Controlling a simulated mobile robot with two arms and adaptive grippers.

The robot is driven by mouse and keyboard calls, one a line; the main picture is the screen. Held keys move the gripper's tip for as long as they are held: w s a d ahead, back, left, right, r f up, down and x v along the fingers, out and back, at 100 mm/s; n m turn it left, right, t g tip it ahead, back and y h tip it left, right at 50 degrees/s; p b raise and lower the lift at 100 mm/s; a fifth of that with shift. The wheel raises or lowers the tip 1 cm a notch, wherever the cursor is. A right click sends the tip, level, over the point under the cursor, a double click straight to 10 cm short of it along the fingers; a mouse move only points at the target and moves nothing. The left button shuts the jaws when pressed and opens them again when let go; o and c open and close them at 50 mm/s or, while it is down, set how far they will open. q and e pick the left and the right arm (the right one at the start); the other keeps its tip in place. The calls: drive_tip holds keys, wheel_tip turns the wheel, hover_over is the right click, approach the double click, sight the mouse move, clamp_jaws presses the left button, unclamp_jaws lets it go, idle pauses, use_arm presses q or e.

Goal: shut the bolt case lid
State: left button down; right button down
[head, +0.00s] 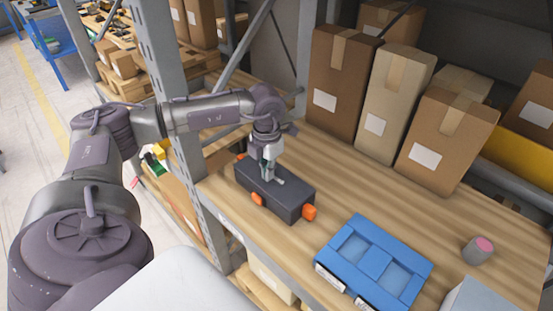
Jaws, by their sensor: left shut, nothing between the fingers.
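The bolt case is a dark grey box (290,206) with orange latches or end pieces, lying on the wooden shelf left of the blue tray. Its top looks flat and closed down, though my gripper hides part of it. My left gripper (267,178) points down over the case's top, toward its back left half. Its fingers are together and empty, and they appear to touch the top or hover just over it; I cannot tell which. My right gripper is not in view.
A blue tray (376,241) with two recesses lies to the right. A small grey cylinder with a pink top (478,250) stands farther right. Cardboard boxes (391,101) line the back. A grey rack post (166,72) stands close behind my left arm. Bare wood lies between case and boxes.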

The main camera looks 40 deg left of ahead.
use_arm(q)
drive_tip(key=shift+w+r+p, duration=0.2)
drive_tip(key=shift+r+p, duration=0.3)
drive_tip(key=shift+r, duration=0.4)
drive_tip(key=shift+w+r+p, duration=0.25)
drive_tip(key=shift+r+p, duration=0.25)
drive_tip(key=shift+r, duration=0.4)
drive_tip(key=shift+w+r+p, duration=0.2)
drive_tip(key=shift+r+p, duration=0.3)
drive_tip(key=shift+r, duration=0.4)
